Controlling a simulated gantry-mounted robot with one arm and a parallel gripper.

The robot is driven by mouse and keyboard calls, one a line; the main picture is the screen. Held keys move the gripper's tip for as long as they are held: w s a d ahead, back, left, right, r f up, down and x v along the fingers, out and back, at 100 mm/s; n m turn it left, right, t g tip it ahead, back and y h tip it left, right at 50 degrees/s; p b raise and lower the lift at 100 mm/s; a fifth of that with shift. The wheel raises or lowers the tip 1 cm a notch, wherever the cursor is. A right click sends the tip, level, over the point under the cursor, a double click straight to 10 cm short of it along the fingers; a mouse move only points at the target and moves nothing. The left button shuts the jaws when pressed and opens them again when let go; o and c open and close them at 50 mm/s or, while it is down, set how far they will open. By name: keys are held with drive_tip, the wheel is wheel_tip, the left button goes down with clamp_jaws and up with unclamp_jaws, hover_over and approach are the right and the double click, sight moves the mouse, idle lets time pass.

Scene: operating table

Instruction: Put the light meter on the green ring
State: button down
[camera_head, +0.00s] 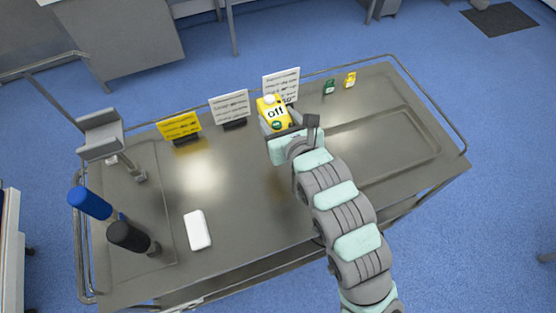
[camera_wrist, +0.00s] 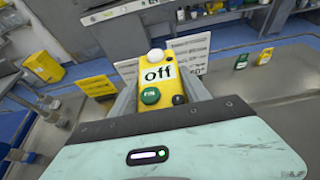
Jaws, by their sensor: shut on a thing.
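The light meter (camera_head: 271,106) is a yellow box with a white dome, a white display reading "off" and a green button. My gripper (camera_head: 282,130) is shut on it and holds it over the back middle of the steel table. In the wrist view the light meter (camera_wrist: 157,92) sits between the two grey fingers, with its display facing the camera. I cannot make out a green ring in either view; it may be hidden by my arm or the meter.
Small green (camera_head: 329,87) and yellow (camera_head: 350,80) items stand at the back right. A white block (camera_head: 197,230) and blue (camera_head: 90,202) and black (camera_head: 128,236) cylinders are at front left. The table's middle is clear.

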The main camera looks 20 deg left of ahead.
wheel_tip(320, 180, down, 17)
drive_tip(key=b, duration=0.3)
drive_tip(key=shift+f, duration=0.1)
drive_tip(key=shift+f, duration=0.25)
drive_tip(key=c, duration=0.5)
unclamp_jaws()
drive_tip(key=shift+r, duration=0.1)
